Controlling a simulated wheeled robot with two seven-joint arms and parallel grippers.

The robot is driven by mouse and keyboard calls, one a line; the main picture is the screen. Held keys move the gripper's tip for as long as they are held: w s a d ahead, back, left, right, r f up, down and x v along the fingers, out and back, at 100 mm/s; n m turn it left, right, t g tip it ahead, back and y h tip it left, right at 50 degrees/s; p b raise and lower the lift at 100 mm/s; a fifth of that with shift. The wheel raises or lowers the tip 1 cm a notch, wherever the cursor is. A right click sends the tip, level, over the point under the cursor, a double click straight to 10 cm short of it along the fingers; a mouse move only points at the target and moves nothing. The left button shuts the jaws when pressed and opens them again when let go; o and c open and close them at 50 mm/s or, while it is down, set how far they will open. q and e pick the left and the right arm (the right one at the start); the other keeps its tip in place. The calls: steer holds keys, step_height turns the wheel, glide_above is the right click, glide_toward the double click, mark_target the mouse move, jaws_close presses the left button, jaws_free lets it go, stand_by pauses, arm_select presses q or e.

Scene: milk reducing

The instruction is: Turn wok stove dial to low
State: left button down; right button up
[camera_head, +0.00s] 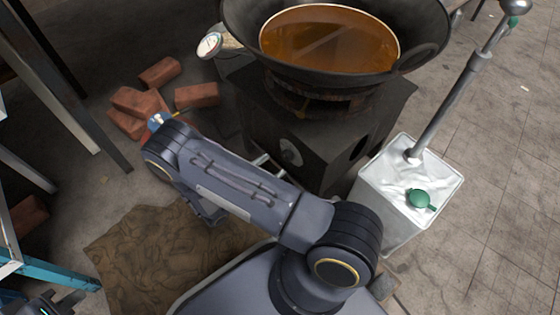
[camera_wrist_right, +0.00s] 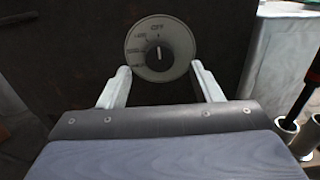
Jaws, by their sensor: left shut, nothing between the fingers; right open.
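The black wok stove (camera_head: 335,150) stands at the upper middle of the head view, with a wok (camera_head: 420,60) of brown liquid on top. Its round grey dial (camera_wrist_right: 160,48) faces me in the right wrist view; it also shows in the head view (camera_head: 291,152). Labels including OFF run around its top and left side, and the knob's white line stands about upright. My right gripper (camera_wrist_right: 163,78) is open, its fingers either side of the dial's lower part; contact cannot be told. My left gripper (camera_head: 66,302) is shut and empty at the lower left, far from the stove.
A white metal canister (camera_head: 400,215) with a pump pipe and green cap stands right of the stove. Red bricks (camera_head: 150,100) lie left of it. A brown cloth (camera_head: 150,260) lies on the floor. A round gauge (camera_head: 209,45) is beside the wok. Metal frames stand left.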

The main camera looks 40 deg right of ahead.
mark_target(284, 157)
steer(key=shift+w+d+b, duration=0.15)
steer(key=shift+d+b, duration=0.15)
steer(key=shift+d, duration=0.9)
steer(key=shift+w+d+b, duration=0.1)
steer(key=shift+d+b, duration=0.15)
steer(key=shift+d, duration=0.9)
steer(key=shift+c, duration=0.2)
steer(key=c, duration=0.9)
steer(key=shift+c, duration=0.2)
